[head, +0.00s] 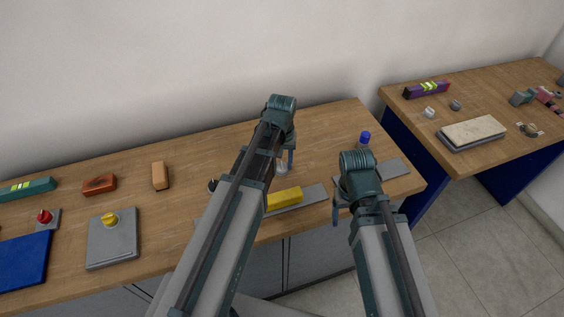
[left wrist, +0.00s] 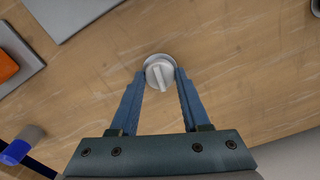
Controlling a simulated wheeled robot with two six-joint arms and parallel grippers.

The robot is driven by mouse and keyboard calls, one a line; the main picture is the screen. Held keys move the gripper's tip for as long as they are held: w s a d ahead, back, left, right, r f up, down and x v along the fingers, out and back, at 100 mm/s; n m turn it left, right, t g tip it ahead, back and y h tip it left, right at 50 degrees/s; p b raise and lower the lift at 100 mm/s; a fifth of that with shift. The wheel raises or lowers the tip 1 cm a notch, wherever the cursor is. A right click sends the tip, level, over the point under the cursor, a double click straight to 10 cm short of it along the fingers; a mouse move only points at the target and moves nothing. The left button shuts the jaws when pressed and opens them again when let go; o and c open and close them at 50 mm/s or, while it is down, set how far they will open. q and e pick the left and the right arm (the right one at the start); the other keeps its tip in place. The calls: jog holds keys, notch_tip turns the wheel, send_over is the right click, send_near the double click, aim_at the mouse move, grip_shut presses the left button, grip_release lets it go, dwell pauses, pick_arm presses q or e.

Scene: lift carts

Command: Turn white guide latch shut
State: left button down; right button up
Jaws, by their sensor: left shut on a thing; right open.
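A round white knob-like latch (left wrist: 160,73) with a raised straight grip bar sits on the wooden table in the left wrist view. My left gripper (left wrist: 161,80) has its two blue fingers closed on opposite sides of it. In the head view my left gripper (head: 287,160) points down at the table, and a pale bit of the latch (head: 282,168) shows beside the fingers, the rest hidden. My right gripper (head: 345,207) is open and hangs near the table's front right edge, partly hidden by its own wrist.
A yellow block (head: 284,198) lies on a grey strip (head: 314,193) close to the left gripper. A blue-topped cylinder (head: 365,138) stands to the right. On the left are a grey box with a yellow knob (head: 111,219) and a red button (head: 44,216). A second table (head: 470,95) stands at right.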

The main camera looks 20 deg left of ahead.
aim_at(282, 165)
pick_arm(q)
jog(key=shift+n, duration=0.9)
jog(key=shift+c, duration=1.9)
grip_release()
jog(key=shift+r, duration=0.1)
notch_tip(282, 165, up, 14)
jog(key=p, duration=1.3)
jog(key=shift+f+p, duration=0.2)
jog(key=shift+p, duration=0.2)
